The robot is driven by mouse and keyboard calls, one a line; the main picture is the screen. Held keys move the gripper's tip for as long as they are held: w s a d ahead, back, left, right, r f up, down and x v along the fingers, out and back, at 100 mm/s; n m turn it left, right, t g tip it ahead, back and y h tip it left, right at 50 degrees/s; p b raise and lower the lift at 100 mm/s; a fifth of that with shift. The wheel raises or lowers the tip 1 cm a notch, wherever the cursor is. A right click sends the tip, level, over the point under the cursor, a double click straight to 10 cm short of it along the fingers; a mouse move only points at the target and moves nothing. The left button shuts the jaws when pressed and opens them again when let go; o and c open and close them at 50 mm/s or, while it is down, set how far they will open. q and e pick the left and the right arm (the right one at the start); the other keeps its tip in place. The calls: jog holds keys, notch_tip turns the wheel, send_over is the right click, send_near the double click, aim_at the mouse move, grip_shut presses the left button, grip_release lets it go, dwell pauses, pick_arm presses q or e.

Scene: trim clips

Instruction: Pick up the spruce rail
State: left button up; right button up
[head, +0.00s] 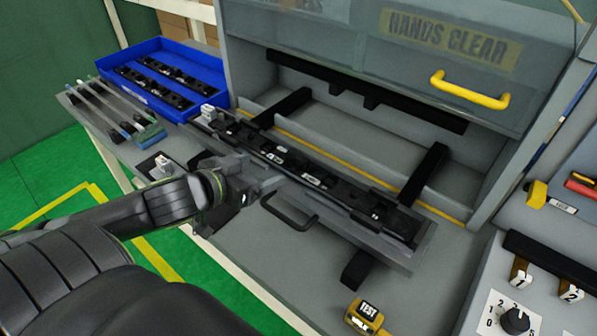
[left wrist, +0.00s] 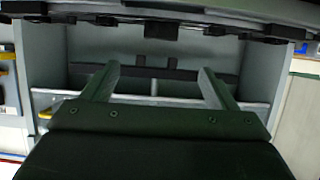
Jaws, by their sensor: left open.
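Several thin pale rails (head: 109,104) lie side by side on the left end of the bench in the head view, near a green block (head: 150,134). Their colours are too small to tell which is the spruce rail. My left gripper (head: 268,184) is open and empty, by the near side of the long dark fixture (head: 300,166), to the right of the rails. Its two grey fingers (left wrist: 156,76) are spread apart in the left wrist view, with nothing between them. My right gripper is not in view.
A blue tray (head: 150,50) with dark clip strips stands behind the rails. A grey press with a yellow handle (head: 470,92) rises behind the fixture. A black handle (head: 288,217) juts from the fixture's front. A yellow "TEST" box (head: 366,315) and switch panel are at right.

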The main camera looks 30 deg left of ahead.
aim_at(296, 156)
pick_arm(q)
jog(key=b+x, duration=0.2)
jog(key=x, duration=0.2)
jog(key=b+x, duration=0.1)
jog(key=x, duration=0.3)
jog(key=shift+w, duration=0.1)
jog(key=shift+x, duration=1)
jog(key=x, duration=0.4)
jog(key=shift+f, duration=0.15)
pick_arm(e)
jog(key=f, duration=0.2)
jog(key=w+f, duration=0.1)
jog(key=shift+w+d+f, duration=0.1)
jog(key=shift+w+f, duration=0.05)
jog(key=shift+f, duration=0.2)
pick_arm(q)
jog(key=c, duration=1.3)
